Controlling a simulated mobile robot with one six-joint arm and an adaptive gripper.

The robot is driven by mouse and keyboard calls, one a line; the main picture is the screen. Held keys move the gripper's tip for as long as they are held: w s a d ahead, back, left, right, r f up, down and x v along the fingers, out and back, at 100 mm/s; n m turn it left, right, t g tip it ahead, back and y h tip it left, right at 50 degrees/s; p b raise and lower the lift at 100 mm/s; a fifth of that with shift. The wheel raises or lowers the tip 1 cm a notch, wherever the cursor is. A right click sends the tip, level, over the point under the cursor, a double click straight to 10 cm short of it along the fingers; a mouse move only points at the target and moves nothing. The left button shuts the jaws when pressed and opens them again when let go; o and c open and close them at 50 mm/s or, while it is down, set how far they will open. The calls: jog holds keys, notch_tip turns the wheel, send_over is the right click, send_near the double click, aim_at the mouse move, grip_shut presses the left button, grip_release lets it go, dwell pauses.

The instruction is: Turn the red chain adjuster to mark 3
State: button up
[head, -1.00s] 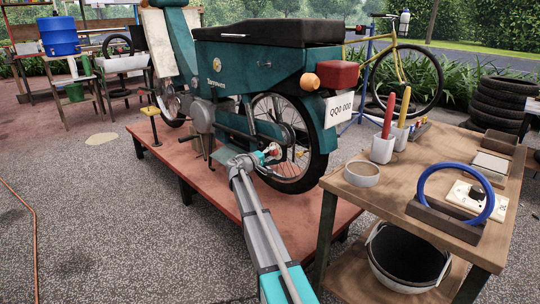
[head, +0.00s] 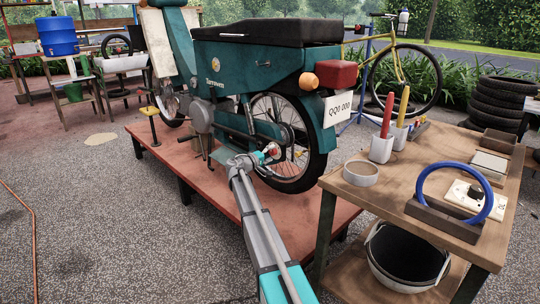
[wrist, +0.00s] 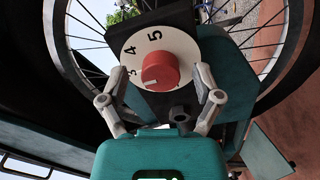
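The red chain adjuster (wrist: 160,72) is a round red knob on a white dial in the wrist view. The dial (wrist: 150,42) shows a 5 at the top, a 4 at upper left and a 3 at the left. My gripper (wrist: 162,76) has its two grey fingers spread on the left and right of the knob. Gaps show between both fingertips and the knob. In the head view my gripper (head: 268,154) is by the motorcycle's rear wheel, where the adjuster is small.
The green motorcycle (head: 235,80) stands on a low red platform (head: 232,190). The rear wheel (wrist: 80,30) with its spokes surrounds the dial. A wooden bench (head: 400,210) with holders and a blue ring (head: 424,181) stands to the right.

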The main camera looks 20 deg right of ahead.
jog(key=shift+a, duration=0.15)
jog(key=v, duration=1.1)
jog(key=shift+a, duration=0.35)
jog(key=shift+s, duration=0.1)
jog(key=s+a+f+m+g+y+p, duration=0.1)
jog(key=s+a+f+g+y+p, duration=0.2)
jog(key=s, duration=0.7)
jog(key=s+a+f+m+g+y+p, duration=0.1)
jog(key=s+f+y+p, duration=0.4)
jog(key=s, duration=0.6)
jog(key=s+a+r+n+g+y+p, duration=0.15)
jog(key=s+a+y+p, duration=0.35)
jog(key=s+a+y, duration=0.85)
notch_tip(320, 180, up, 38)
jog(key=s+d+h+p, duration=0.1)
jog(key=h+p, duration=0.3)
jog(key=p, duration=3.2)
jog(key=shift+s+d+f+g+p, duration=0.2)
jog(key=shift+s+d+g+p, duration=0.15)
jog(key=shift+s, duration=0.3)
